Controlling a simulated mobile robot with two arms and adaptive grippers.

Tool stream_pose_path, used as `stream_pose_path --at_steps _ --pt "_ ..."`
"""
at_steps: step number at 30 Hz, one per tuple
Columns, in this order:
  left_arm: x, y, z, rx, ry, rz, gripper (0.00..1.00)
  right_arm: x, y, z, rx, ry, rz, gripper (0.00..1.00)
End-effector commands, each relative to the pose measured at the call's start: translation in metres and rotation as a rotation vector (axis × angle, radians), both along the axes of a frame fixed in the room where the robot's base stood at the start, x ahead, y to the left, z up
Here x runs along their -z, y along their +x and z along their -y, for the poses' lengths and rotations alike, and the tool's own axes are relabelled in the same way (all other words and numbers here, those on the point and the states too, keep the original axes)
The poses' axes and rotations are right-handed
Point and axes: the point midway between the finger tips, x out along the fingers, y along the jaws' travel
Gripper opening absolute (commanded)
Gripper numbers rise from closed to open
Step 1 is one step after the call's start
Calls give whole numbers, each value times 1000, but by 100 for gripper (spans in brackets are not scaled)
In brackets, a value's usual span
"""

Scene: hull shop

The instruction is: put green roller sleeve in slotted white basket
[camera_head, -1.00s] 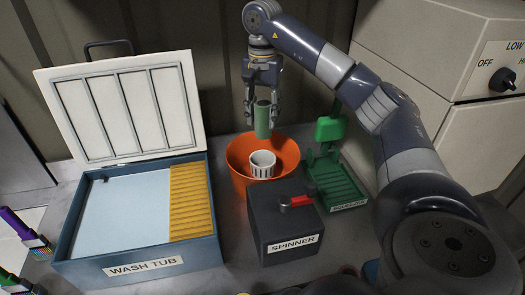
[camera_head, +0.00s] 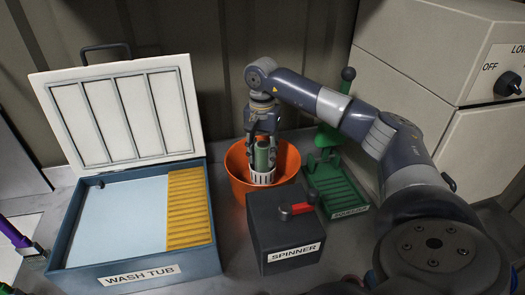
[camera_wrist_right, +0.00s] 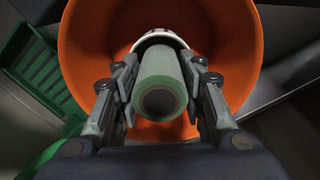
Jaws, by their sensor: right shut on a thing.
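My right gripper (camera_head: 262,138) is shut on the green roller sleeve (camera_head: 262,158), which it holds upright. The slotted white basket (camera_head: 262,178) stands inside an orange bucket (camera_head: 290,165). In the head view the sleeve's lower end is at the basket's rim and seems to be inside it. In the right wrist view the sleeve (camera_wrist_right: 160,82) is between the two fingers, with part of the basket's white rim (camera_wrist_right: 160,36) showing beyond it. How deep the sleeve reaches is hidden. My left gripper is not in view.
A grey spinner box (camera_head: 285,230) with a red-handled lever stands in front of the bucket. A green squeezer (camera_head: 335,185) is to its right. An open blue wash tub (camera_head: 135,265) is to the left. Purple-handled tools (camera_head: 15,235) lie at the left edge.

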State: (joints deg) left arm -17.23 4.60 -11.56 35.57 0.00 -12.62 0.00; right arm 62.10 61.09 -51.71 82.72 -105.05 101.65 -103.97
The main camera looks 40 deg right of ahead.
Motion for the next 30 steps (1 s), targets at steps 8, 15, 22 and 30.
stream_pose_path --at_steps 8,15,22,30 --pt "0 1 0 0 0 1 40 3 0 0 0 0 1 16" --pt "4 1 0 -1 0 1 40 10 0 0 0 0 1 16" --pt "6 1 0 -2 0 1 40 15 0 0 0 0 2 16" --pt "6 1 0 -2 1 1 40 14 0 0 0 0 1 58"
